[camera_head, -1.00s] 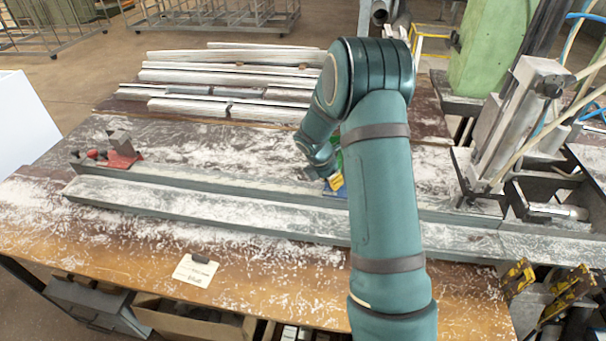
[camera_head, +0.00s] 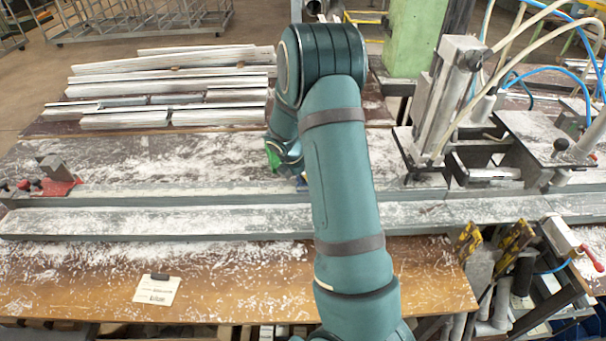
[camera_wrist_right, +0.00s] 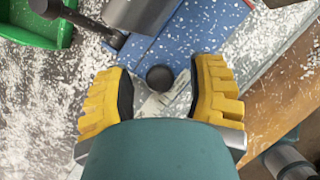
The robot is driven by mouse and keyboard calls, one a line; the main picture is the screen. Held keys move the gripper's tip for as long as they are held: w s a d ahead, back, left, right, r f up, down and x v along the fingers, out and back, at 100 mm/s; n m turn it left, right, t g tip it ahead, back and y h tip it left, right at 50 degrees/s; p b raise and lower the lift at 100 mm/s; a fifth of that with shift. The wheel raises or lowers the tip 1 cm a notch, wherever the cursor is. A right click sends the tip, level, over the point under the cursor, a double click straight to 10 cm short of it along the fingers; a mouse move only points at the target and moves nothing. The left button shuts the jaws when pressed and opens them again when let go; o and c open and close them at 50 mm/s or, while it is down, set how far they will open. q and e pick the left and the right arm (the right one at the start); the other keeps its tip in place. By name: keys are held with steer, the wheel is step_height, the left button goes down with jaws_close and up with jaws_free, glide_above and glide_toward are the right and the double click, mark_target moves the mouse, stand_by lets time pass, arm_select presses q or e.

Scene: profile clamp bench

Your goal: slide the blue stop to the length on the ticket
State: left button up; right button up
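The blue stop (camera_wrist_right: 190,35) shows in the right wrist view as a blue plate dusted with white chips, with a round black knob (camera_wrist_right: 160,78). My right gripper (camera_wrist_right: 160,95) has two yellow ridged fingers, spread apart on either side of the knob with gaps on both sides. In the head view my right arm hides most of the stop and the gripper; only a sliver of blue shows beside the wrist. The ticket (camera_head: 157,290) is a pale card on the bench front at the left; its writing is too small to read. My left gripper is not in view.
A long grey rail (camera_head: 200,219) runs along the bench, with a red-based end piece (camera_head: 58,182) at its left. A pneumatic clamp (camera_head: 445,95) stands at the right. Cut profiles (camera_head: 170,85) lie behind. A green tray (camera_wrist_right: 38,22) is near the stop.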

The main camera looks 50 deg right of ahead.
steer(key=shift+a+r, duration=0.1)
steer(key=shift+r, duration=0.05)
steer(key=v, duration=1.1)
steer(key=shift+r, duration=0.35)
steer(key=shift+a, duration=0.15)
